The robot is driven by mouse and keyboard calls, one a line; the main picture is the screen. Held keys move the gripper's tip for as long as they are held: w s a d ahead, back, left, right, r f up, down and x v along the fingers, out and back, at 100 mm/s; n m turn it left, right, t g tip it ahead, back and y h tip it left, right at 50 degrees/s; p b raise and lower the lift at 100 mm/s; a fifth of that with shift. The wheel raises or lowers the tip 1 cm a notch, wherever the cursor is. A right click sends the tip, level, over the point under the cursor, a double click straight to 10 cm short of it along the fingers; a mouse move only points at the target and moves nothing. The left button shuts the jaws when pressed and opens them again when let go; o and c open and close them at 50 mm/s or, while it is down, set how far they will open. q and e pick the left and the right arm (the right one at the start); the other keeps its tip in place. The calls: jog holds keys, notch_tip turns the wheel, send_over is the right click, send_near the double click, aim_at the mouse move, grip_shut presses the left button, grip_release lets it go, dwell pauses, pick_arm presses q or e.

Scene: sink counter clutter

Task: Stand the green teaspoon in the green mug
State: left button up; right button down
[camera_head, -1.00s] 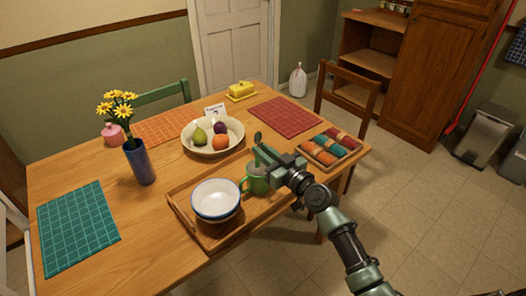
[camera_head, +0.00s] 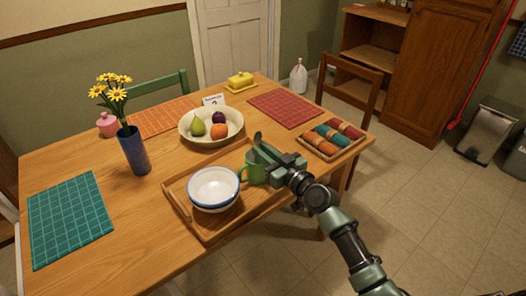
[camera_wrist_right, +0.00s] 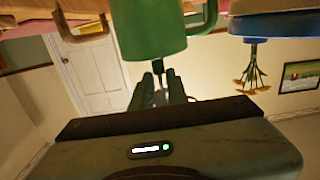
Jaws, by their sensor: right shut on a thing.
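The green mug (camera_head: 256,178) stands on the wooden tray (camera_head: 207,236), right of a white bowl, partly hidden by my right gripper. In the right wrist view, which is upside down, the mug (camera_wrist_right: 150,28) is close to the fingers. My right gripper (camera_head: 256,156) is just above the mug, shut on the teaspoon (camera_head: 258,137). The spoon's dark-looking bowl end points up above the fingers. In the wrist view its thin stem (camera_wrist_right: 158,76) shows between the fingertips (camera_wrist_right: 160,90), near the mug's rim. Whether its lower end is inside the mug is hidden. My left gripper is not in view.
The white bowl (camera_head: 213,188) with a blue rim sits beside the mug on the tray. A fruit bowl (camera_head: 185,133) stands behind, a blue vase (camera_head: 134,152) with flowers to the left. A wooden box (camera_head: 308,147) of rolled cloths lies right of my gripper.

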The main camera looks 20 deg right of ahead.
jog(key=c, duration=1.3)
grip_release()
jog(key=shift+b+v, duration=0.4)
jog(key=shift+v, duration=3.5)
jog(key=shift+f, duration=0.1)
